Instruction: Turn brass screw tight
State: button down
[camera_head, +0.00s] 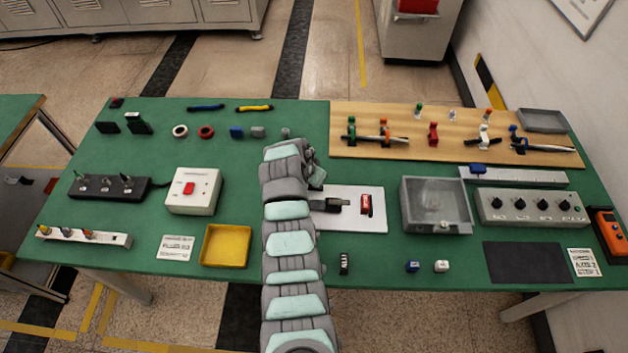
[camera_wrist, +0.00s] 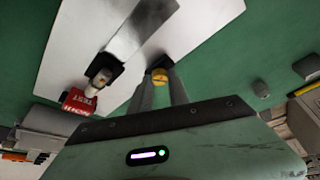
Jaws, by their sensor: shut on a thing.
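The brass screw (camera_wrist: 160,75) shows in the wrist view as a small yellow slotted head between the fingertips of my gripper (camera_wrist: 161,84). My gripper is shut on it. The screw sits at the end of a dark block beside a grey metal strip on a white plate (camera_wrist: 82,50). In the head view the white plate (camera_head: 350,222) lies in the middle of the green table, with a dark clamp-like part (camera_head: 330,205) on it. My arm hides the screw and the plate's left end there.
A red block with white lettering (camera_wrist: 80,101) stands on the plate. A yellow tray (camera_head: 226,246) and white box with red button (camera_head: 193,191) are left of my arm.

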jog(key=shift+f+b, duration=0.1)
jog(key=shift+b, duration=0.2)
jog(key=shift+w+f+m+b, duration=0.1)
jog(key=shift+m+b, duration=0.2)
jog(key=shift+b, duration=0.35)
jog(key=b, duration=0.1)
jog(key=m+b, duration=0.1)
jog(key=b, duration=0.1)
jog(key=shift+a+f+m+h, duration=0.1)
jog(key=shift+f+m+h, duration=0.1)
jog(key=shift+m+h, duration=0.1)
jog(key=m+g+b, duration=0.1)
jog(key=b, duration=0.1)
jog(key=shift+b, duration=0.4)
jog(key=shift+r+m+h+b, duration=0.4)
jog(key=shift+m+b, duration=0.3)
jog(key=shift+m, duration=0.1)
jog(key=c, duration=1.3)
grip_release()
jog(key=shift+o, duration=0.2)
